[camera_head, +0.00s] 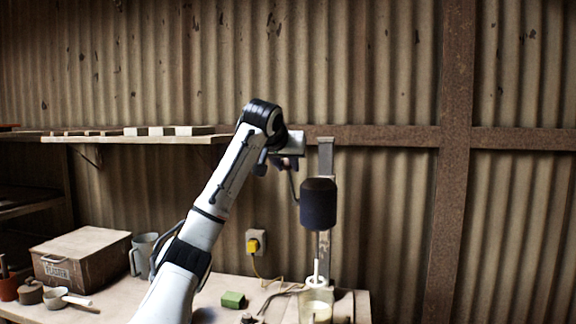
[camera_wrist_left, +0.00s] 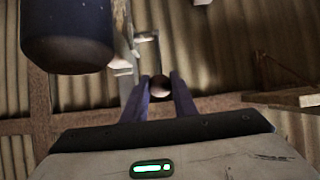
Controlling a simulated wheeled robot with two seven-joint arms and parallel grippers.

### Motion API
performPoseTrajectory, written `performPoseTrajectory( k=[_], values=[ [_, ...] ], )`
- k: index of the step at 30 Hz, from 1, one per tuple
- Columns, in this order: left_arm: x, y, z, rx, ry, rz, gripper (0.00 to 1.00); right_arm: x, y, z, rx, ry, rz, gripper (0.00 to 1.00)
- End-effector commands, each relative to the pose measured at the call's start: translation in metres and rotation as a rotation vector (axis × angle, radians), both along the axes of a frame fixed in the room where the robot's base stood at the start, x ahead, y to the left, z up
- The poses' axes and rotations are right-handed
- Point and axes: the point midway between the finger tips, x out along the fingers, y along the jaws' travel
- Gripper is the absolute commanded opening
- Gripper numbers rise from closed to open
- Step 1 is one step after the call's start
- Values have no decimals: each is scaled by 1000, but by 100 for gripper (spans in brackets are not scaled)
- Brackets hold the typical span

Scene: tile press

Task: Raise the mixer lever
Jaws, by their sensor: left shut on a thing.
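The mixer has a dark cylindrical head (camera_head: 319,205) on an upright grey metal column (camera_head: 325,158) at the back of the bench. Its head also shows at the upper left of the left wrist view (camera_wrist_left: 67,35). The mixer lever (camera_head: 293,186) is a thin rod on the left side of the head. My left gripper (camera_head: 284,163) is beside the column, above the head's top. In the left wrist view, its two fingers (camera_wrist_left: 160,92) are closed around the lever's round dark knob (camera_wrist_left: 160,84). The fingers partly hide the knob. My right gripper is out of view.
A pot with a white rod (camera_head: 316,308) stands below the mixer head. A plaster box (camera_head: 80,256), a grey jug (camera_head: 144,252) and a green block (camera_head: 233,300) are on the bench. A wall shelf (camera_head: 130,138) runs behind my left arm. A yellow plug (camera_head: 253,245) trails a cable.

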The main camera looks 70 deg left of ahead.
Motion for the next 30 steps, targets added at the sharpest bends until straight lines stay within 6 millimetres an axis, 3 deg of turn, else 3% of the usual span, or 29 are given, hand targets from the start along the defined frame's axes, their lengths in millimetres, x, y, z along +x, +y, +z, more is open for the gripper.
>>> performPoseTrajectory(
  k=[5, 6, 7, 19, 30],
  values=[
    [-1, 1, 3, 5, -6, 2, 0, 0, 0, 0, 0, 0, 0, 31],
    [-1, 1, 3, 5, -6, 2, 28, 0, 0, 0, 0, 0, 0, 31],
    [-1, 1, 3, 6, -6, 3, 32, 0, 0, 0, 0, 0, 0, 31],
    [-4, -5, 6, 4, -4, 0, 32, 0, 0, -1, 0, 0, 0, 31],
    [-40, -54, 41, 7, -8, 2, 32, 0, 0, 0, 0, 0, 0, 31]
  ],
)
